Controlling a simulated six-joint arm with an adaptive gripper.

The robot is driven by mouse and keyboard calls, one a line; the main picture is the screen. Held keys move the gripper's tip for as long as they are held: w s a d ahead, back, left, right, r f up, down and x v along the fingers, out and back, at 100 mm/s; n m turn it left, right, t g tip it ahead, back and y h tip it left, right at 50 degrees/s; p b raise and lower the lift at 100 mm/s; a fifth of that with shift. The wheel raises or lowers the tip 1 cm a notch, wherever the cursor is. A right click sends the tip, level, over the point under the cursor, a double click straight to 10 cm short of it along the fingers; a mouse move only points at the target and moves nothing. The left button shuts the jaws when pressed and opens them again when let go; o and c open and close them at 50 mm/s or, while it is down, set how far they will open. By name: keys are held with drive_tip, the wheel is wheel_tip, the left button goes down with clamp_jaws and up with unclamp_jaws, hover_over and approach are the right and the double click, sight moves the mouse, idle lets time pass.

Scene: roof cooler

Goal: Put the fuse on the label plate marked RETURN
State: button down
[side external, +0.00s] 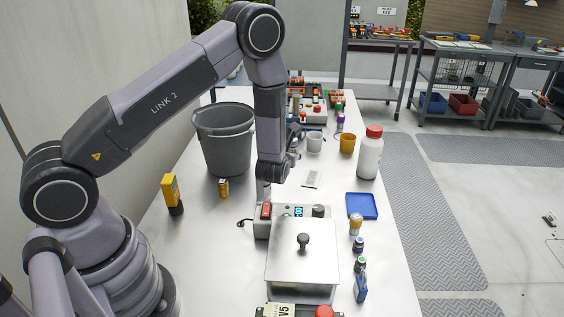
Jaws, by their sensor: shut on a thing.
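My gripper (264,183) points down above the table, just behind the grey box with the red switch. It is shut on a small pale thing, which I take to be the fuse; its outline is too small and too covered by the wrist to make out well. A small flat pale plate (312,179) lies on the table to the right of my gripper, apart from it. Its marking cannot be read, so I cannot tell if it is the RETURN label plate. A tag reading V5 (285,311) shows at the bottom edge.
A grey bucket (224,140) stands left of my arm. The switch box (290,222) and a lidded metal box (302,250) stand in front. A blue tray (361,206), white bottle (369,155), cups and small bottles line the right. A yellow meter (172,194) stands left.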

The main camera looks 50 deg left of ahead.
drive_tip(key=w+f, duration=0.2)
drive_tip(key=w, duration=0.3)
hover_over(311, 178)
wheel_tip(311, 178, down, 6)
drive_tip(key=shift+s+d+r, duration=0.1)
drive_tip(key=shift+s, duration=0.05)
drive_tip(key=shift+w+f, duration=0.2)
drive_tip(key=shift+f, duration=1.55)
drive_tip(key=shift+f, duration=0.2)
drive_tip(key=c, duration=0.9)
unclamp_jaws()
drive_tip(key=shift+r, duration=0.1)
